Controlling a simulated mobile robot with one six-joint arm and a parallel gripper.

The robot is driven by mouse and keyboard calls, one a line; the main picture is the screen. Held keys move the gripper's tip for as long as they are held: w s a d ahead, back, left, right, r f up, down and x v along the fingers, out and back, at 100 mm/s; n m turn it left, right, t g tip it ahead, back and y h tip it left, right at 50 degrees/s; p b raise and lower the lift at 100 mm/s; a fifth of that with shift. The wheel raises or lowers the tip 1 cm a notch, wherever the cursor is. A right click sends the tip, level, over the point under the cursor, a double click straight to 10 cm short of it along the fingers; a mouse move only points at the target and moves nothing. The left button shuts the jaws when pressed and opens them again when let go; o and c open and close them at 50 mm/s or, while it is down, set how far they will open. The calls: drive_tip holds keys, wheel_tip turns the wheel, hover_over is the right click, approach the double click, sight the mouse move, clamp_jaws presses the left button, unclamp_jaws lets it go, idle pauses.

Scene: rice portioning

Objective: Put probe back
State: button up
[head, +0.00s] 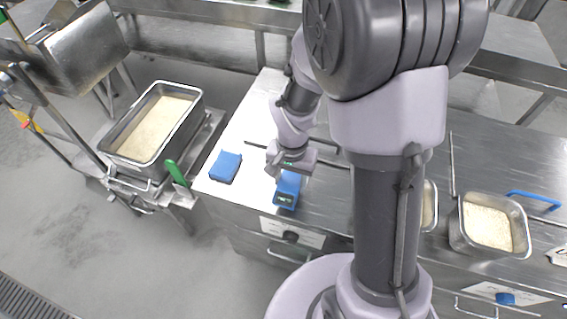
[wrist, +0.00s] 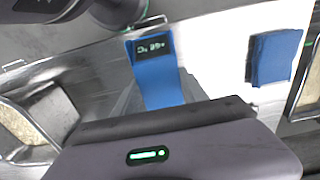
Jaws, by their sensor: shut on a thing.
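The probe (head: 288,190) is a blue handheld unit with a small dark display. In the wrist view the probe (wrist: 158,80) points away from my gripper, with lit digits on its display. My gripper (head: 291,164) is shut on it above the steel counter, near the front edge. The jaws hide the gripped part of the probe, and I cannot tell how far it is from the counter.
A deep pan of rice (head: 152,128) stands on a cart at the left, with a green handle (head: 176,173) beside it. A smaller rice pan (head: 488,226) is at the right, near a blue-handled tool (head: 533,199). My arm hides the counter's middle.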

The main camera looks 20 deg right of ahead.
sight(288, 184)
drive_tip(key=f+b, duration=0.1)
drive_tip(key=f, duration=0.1)
drive_tip(key=w+f+b, duration=0.1)
drive_tip(key=f+b, duration=0.1)
drive_tip(key=shift+a, duration=0.1)
drive_tip(key=shift+r, duration=0.2)
drive_tip(key=shift+c, duration=0.8)
drive_tip(key=shift+f, duration=0.1)
drive_tip(key=o, duration=1.5)
